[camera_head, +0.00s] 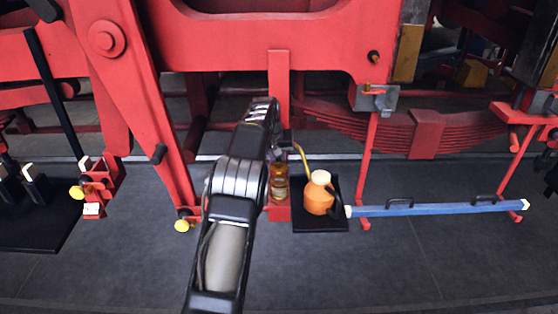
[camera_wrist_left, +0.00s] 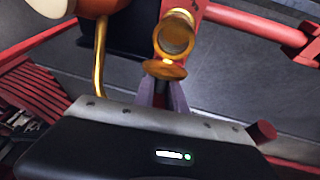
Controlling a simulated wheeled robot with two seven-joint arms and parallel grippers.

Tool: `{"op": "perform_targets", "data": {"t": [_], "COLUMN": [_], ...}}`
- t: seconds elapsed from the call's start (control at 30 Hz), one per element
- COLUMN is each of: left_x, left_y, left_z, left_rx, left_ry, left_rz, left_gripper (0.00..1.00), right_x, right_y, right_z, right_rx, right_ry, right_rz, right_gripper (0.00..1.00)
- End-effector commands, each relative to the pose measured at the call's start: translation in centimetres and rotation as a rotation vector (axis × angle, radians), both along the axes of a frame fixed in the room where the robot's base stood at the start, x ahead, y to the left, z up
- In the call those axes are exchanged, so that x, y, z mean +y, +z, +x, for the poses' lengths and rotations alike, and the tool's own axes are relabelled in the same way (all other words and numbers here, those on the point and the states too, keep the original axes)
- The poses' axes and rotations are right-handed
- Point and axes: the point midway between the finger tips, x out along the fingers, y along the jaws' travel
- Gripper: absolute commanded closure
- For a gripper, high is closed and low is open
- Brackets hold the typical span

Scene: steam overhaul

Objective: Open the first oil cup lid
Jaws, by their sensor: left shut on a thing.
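The brass oil cup (camera_head: 279,184) stands on a red bracket, just right of my left arm in the head view. In the left wrist view the cup (camera_wrist_left: 177,34) shows a round mouth, with its brass lid (camera_wrist_left: 165,68) tilted away on the near side. My left gripper (camera_wrist_left: 163,94) is shut at the lid, its fingertips against the lid's near edge. My right gripper does not show.
An orange oil can (camera_head: 318,197) with a thin brass spout stands on a black mat (camera_head: 326,225) right of the cup. A blue bar (camera_head: 440,209) with handles lies farther right. Red locomotive frame and rods surround the cup. Two yellow-capped fittings, one low on a rod (camera_head: 182,225), are at left.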

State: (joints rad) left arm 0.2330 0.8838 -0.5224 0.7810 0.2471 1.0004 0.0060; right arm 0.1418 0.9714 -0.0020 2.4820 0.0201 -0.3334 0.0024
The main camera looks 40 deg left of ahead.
Motion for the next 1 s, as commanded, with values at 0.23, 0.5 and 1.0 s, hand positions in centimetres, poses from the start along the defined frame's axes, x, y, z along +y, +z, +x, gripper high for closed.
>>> {"op": "perform_targets", "data": {"t": [0.23, 0.5, 1.0], "left_x": [0.0, 0.0, -0.5], "left_y": [-0.1, 0.0, 4.8], "left_z": [0.0, 0.0, -1.9], "left_rx": [0.001, 0.0, -0.003], "left_ry": [0.0, -0.001, -0.002], "left_rz": [0.0, 0.0, 0.002], "left_gripper": [0.69, 0.62, 0.62], "right_x": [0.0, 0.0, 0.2], "right_y": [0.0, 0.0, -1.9], "right_z": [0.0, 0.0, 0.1], "right_rx": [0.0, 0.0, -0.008], "right_ry": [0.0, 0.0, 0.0], "right_rz": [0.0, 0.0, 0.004], "right_gripper": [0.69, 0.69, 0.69]}}
